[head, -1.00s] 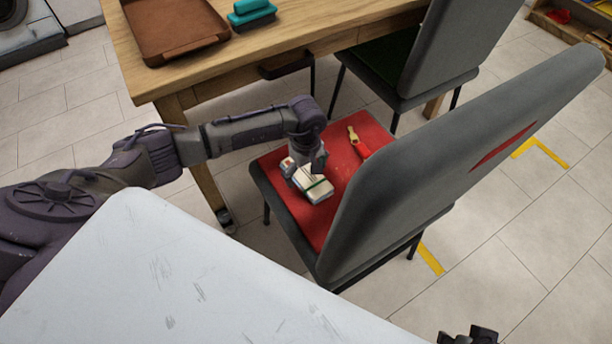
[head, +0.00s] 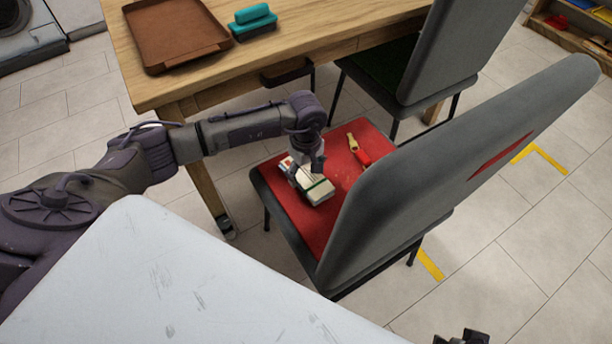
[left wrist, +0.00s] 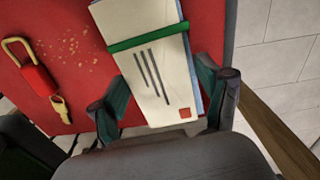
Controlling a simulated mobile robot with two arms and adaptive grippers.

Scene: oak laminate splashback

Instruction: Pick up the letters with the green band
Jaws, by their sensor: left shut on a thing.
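The letters (head: 319,192) are a white bundle with a green band around it, over the red seat (head: 287,207) of the near chair. My left gripper (head: 307,176) reaches down to them and is shut on the bundle. In the left wrist view the letters (left wrist: 150,73) lie between the two fingertips (left wrist: 163,112), the green band beyond the fingers. Whether the bundle still touches the seat I cannot tell. Part of my right gripper (head: 462,338) shows at the bottom edge of the head view; its jaws cannot be made out.
The grey chair back (head: 440,180) rises close on the right. A wooden table (head: 240,60) bears a brown tray (head: 205,50) and a teal brush (head: 252,20).

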